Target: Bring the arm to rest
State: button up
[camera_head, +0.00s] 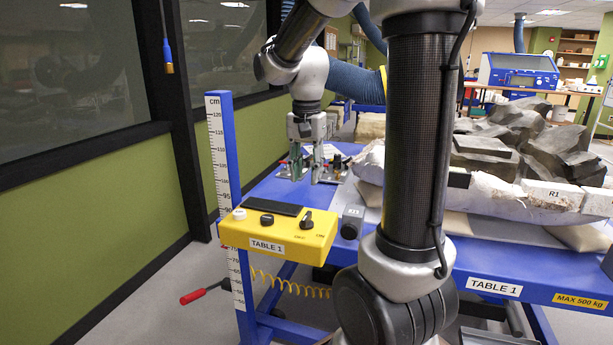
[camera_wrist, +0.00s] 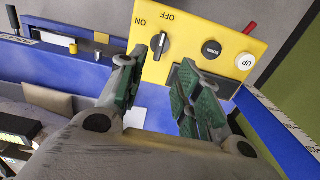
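My gripper (camera_head: 306,164) hangs fingers-down over the left part of the blue table (camera_head: 262,193), behind the yellow control box in the head view. In the wrist view my gripper (camera_wrist: 157,92) shows its two green-padded fingers spread apart, with nothing between them. The yellow control box (camera_head: 267,245), labelled TABLE 1, sits at the table's front left corner. In the wrist view the yellow control box (camera_wrist: 185,14) shows an ON/OFF knob (camera_wrist: 159,45), a black DOWN button (camera_wrist: 211,49) and a white UP button (camera_wrist: 245,61). The knob's exact setting is unclear.
A fossil block (camera_head: 500,192) marked R1 fills the table's right side. A height scale (camera_head: 221,165) stands at the left edge. Small clamps (camera_head: 291,170) lie near my fingers. A blue hose (camera_head: 355,82) runs behind my arm. Floor at the left (camera_head: 150,300) is mostly free.

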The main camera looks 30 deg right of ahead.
dwell(0.4)
jog(key=s+a+r+n+t, duration=0.1)
jog(key=s+n+t, duration=0.1)
jog(key=s+n, duration=0.3)
jog(key=s+a+r+n+t, duration=0.1)
jog(key=s+n, duration=0.4)
jog(key=s, duration=0.6)
jog(key=shift+s+a+r+n+t, duration=0.2)
jog(key=shift+a+r+n+t, duration=0.15)
jog(key=shift+a+t, duration=0.25)
